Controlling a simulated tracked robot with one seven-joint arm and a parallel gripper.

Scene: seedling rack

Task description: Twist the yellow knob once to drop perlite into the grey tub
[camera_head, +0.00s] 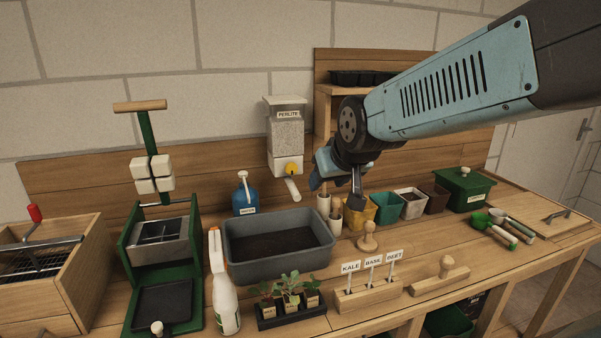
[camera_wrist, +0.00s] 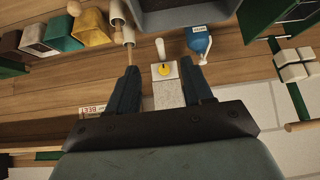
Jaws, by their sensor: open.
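The yellow knob (camera_head: 291,168) is on the front of the white perlite dispenser (camera_head: 286,135), which hangs on the wooden back wall. A white spout (camera_head: 293,189) slants down below the knob. The grey tub (camera_head: 277,262) stands on the bench below, with dark soil in it. My gripper (camera_head: 335,193) is to the right of the dispenser, apart from it in the head view. In the wrist view my gripper (camera_wrist: 164,84) is open, and the yellow knob (camera_wrist: 164,70) shows between its two fingers. Nothing is held. The wrist view looks upside down.
A blue water bottle (camera_head: 245,197) stands behind the tub, left of the spout. Wooden-handled tools and coloured pots (camera_head: 385,210) stand below my gripper. A white spray bottle (camera_head: 222,290) and a seedling tray (camera_head: 290,310) stand before the tub.

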